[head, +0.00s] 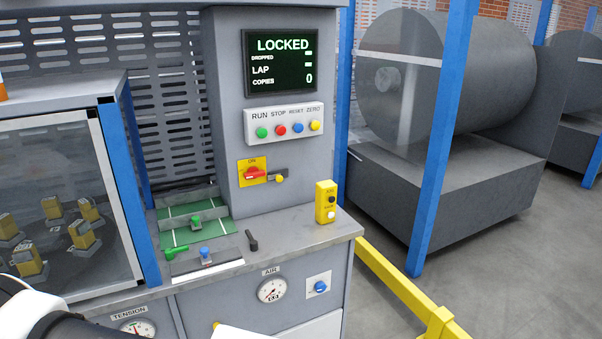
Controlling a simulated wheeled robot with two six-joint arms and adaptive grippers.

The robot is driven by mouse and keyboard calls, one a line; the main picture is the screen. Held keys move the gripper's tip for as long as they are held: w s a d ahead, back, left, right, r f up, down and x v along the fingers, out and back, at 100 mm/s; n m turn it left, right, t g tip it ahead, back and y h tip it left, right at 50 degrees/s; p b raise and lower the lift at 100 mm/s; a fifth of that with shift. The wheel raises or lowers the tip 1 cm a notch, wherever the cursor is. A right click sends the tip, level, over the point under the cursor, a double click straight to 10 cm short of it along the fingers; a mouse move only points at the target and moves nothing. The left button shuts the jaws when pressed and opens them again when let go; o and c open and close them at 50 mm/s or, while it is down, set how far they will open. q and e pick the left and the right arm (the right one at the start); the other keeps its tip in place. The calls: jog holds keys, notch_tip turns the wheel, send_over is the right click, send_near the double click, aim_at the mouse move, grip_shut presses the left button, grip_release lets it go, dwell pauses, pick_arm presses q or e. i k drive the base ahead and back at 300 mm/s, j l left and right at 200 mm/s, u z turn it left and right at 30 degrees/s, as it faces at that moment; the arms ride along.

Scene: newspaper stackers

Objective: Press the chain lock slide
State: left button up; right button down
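No part in view is labelled as the chain lock slide. Small slide-like parts sit on the ledge below the screen: a blue knob (204,252) on a grey plate, a green knob (196,221) on a green striped bed, and a green lever (175,251) at its left. I cannot tell which one is the chain lock slide. A screen (282,62) above reads LOCKED, with COPIES 0.
Colored buttons (288,127) and a red switch (254,174) are on the column. A yellow button box (326,202) stands on the ledge's right end, near a black lever (252,241). A clear-fronted cabinet (60,130) is left. A yellow rail (400,290) and blue post (443,140) are right.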

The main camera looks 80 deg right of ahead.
aim_at(278, 178)
jog(key=z, duration=2.45)
